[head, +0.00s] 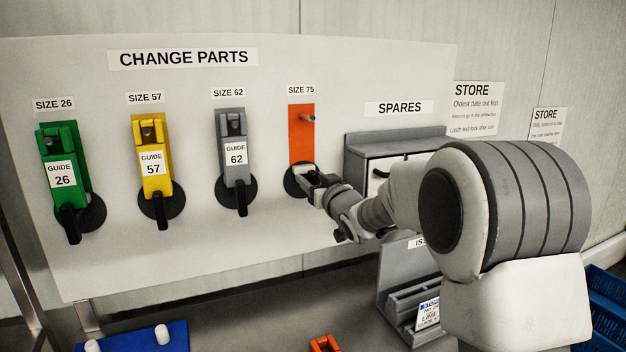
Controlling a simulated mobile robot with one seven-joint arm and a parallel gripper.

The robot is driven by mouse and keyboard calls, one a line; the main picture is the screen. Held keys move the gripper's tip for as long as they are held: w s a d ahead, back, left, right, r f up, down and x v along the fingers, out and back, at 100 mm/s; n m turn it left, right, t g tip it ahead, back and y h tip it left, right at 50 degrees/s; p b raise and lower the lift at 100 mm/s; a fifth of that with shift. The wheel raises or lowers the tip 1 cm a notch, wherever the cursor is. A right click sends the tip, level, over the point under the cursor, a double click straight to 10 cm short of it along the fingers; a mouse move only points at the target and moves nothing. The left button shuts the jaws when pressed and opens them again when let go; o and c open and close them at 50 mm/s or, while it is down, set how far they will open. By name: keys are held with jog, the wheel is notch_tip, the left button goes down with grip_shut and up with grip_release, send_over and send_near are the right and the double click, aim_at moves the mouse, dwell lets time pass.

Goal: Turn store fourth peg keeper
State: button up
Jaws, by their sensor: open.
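The fourth peg (308,117) sticks out of an orange backplate (301,138) under the SIZE 75 label, with no guide hanging on it. Its keeper is a round black disc (291,184) at the foot of the orange plate. My gripper (310,178) is at this keeper, open, its fingers in front of the disc's right part. The keeper's handle is mostly hidden by the fingers, so I cannot tell how it is turned or whether they touch it.
Green (60,173), yellow (152,160) and grey (236,158) guides hang on the other pegs, black keeper handles pointing down. A spares cabinet (383,148) stands right of the fourth peg, behind my arm. Below are an orange part (325,343) and a blue board (130,341).

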grip_shut()
jog(key=shift+d+m, duration=0.1)
jog(key=shift+m, duration=0.2)
dwell(0.3)
jog(key=m, duration=0.3)
jog(key=shift+w+d+p, duration=0.15)
jog(key=shift+d+p, duration=0.2)
jog(key=shift+p, duration=0.05)
jog(key=shift+w+d+f+m+p, duration=0.15)
jog(key=shift+f+m+p, duration=0.3)
jog(key=shift+m, duration=1.9)
jog(key=shift+d+f+m+p, duration=0.25)
jog(key=shift+m+p, duration=0.25)
jog(key=shift+m, duration=1.9)
jog(key=shift+w+d+f+m+p, duration=0.15)
jog(key=shift+f+m+p, duration=0.3)
jog(key=shift+m, duration=1.9)
